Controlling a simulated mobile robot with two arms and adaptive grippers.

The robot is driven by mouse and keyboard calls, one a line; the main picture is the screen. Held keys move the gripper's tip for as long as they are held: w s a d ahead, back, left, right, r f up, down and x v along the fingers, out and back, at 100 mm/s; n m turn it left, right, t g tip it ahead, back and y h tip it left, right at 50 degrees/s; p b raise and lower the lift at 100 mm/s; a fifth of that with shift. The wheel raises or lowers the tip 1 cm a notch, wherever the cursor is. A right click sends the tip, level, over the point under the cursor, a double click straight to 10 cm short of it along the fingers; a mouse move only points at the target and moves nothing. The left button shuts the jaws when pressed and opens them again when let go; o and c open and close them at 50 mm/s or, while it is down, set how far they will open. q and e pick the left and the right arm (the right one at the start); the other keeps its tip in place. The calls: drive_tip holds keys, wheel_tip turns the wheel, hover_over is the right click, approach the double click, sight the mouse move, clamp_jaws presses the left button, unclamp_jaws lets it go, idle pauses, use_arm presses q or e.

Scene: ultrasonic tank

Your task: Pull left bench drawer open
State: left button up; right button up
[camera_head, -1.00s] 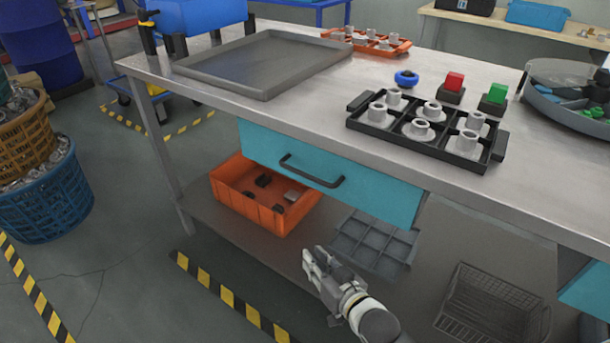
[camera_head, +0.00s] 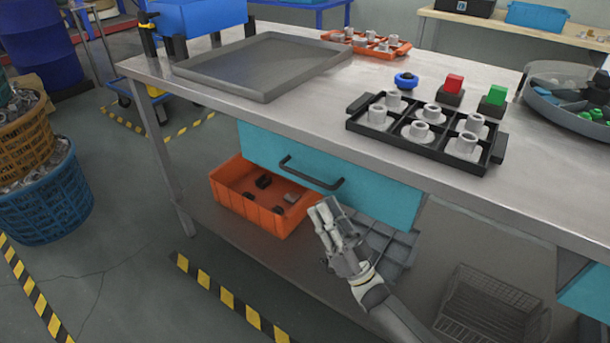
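The left bench drawer has a teal front (camera_head: 385,198) under the steel bench top and is closed. Its dark bar handle (camera_head: 312,175) runs along the middle of the front, with nothing holding it. My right gripper (camera_head: 326,207) is in front of the drawer, just below the handle's right end in the picture. It points up toward the handle and appears apart from it. Its fingers look spread, with nothing between them. My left gripper is not in view.
An orange bin (camera_head: 262,214) and a grey divided tray (camera_head: 392,246) sit on the lower shelf, with a wire basket (camera_head: 490,305) at right. On the bench top (camera_head: 300,118) stand a grey tray (camera_head: 262,66) and a black rack (camera_head: 410,142) holding several grey parts.

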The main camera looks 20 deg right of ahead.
sight(305, 175)
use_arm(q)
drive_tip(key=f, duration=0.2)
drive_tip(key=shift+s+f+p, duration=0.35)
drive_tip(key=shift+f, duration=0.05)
use_arm(e)
drive_tip(key=x, duration=0.9)
drive_tip(key=shift+c, duration=0.3)
clamp_jaws()
